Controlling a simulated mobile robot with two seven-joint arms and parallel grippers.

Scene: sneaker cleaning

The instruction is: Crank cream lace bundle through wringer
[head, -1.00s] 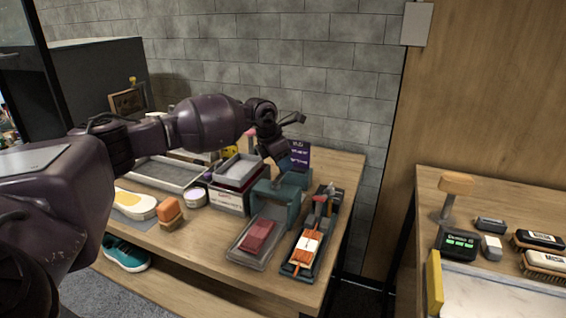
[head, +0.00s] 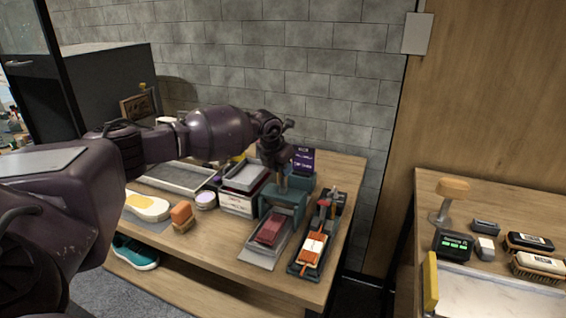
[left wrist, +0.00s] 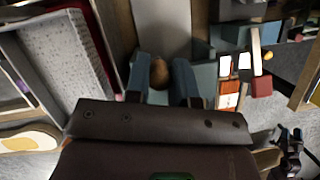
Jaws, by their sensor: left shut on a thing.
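The teal wringer (head: 284,208) stands upright near the right end of the wooden bench. A grey tray (head: 259,255) with a dark red block (head: 270,229) lies in front of it. My left gripper (head: 282,186) is over the wringer. In the left wrist view my left gripper (left wrist: 162,82) is shut on a brown rounded knob (left wrist: 160,73), which seems to be the crank handle. I cannot pick out a cream lace bundle; the rollers are hidden.
A dark tray (head: 300,268) with orange and white items lies right of the wringer. A gap separates the right-hand table (head: 440,178).

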